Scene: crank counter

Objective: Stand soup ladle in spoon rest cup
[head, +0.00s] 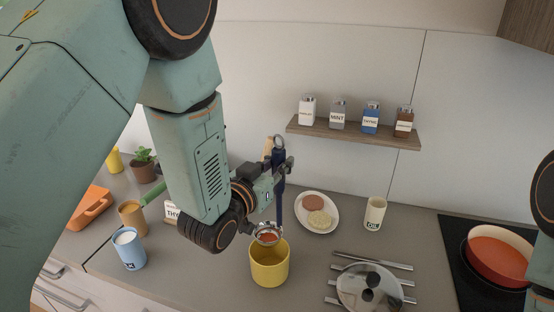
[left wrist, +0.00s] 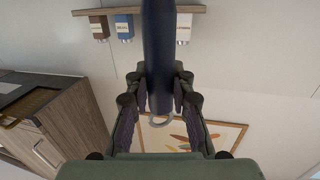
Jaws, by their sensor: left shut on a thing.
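The soup ladle (head: 279,205) has a dark blue handle and a metal bowl. It hangs roughly upright, bowl down. My left gripper (head: 281,174) is shut on the upper handle. In the left wrist view the handle (left wrist: 158,45) lies between the fingers of the gripper (left wrist: 160,92), with a hanging loop at its end. The yellow spoon rest cup (head: 269,265) stands on the counter below. My right gripper is not in view.
A blue cup (head: 129,250) stands left. A spice shelf (head: 350,133) is above; a red pan (head: 500,255) is far right.

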